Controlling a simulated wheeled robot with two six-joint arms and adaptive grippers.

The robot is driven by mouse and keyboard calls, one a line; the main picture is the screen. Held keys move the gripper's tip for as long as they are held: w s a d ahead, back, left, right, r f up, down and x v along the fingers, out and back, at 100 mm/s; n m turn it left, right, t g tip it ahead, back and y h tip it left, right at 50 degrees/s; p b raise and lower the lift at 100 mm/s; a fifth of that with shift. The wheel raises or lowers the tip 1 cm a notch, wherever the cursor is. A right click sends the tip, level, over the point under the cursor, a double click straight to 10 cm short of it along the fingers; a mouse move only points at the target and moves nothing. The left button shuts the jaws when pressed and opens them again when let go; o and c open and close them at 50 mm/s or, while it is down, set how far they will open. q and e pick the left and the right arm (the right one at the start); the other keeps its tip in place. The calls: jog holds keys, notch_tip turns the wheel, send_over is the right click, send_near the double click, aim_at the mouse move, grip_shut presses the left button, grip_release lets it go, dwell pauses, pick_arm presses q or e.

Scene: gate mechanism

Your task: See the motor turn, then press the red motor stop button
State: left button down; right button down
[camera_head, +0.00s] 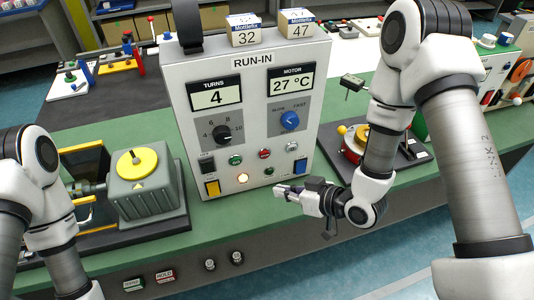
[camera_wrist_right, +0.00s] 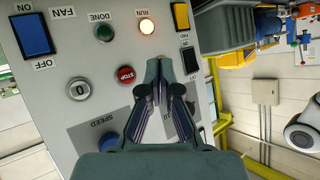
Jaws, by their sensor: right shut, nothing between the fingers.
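The RUN-IN panel (camera_head: 251,122) stands upright on the bench, its TURNS display (camera_head: 215,96) reading 4. The red stop button (camera_head: 265,154) is on its lower front; the right wrist view shows it marked STOP (camera_wrist_right: 126,75). The orange RUN lamp (camera_head: 242,178) is lit and the green DONE lamp (camera_head: 268,170) looks dark. My right gripper (camera_head: 279,190) is shut and empty, in front of the panel's lower edge. Its fingers (camera_wrist_right: 164,82) appear right of the stop button in the wrist view, apart from it. My left gripper is not in view.
The motor temperature display (camera_head: 292,83) reads 27 °C. A grey gearbox with a yellow disc (camera_head: 137,162) stands left of the panel. Blue FAN switch (camera_head: 299,166) is lower right.

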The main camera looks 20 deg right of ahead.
jog(key=w, duration=0.9)
jog(key=shift+a+p, duration=0.2)
jog(key=shift+p, duration=0.15)
jog(key=shift+w+f, duration=0.1)
jog(key=shift+w, duration=0.05)
dwell(0.9)
jog(key=shift+w, duration=0.7)
dwell(0.6)
jog(key=shift+s, duration=0.85)
jog(key=shift+s, duration=0.1)
jog(key=shift+s+d, duration=0.1)
jog(key=shift+s, duration=2.3)
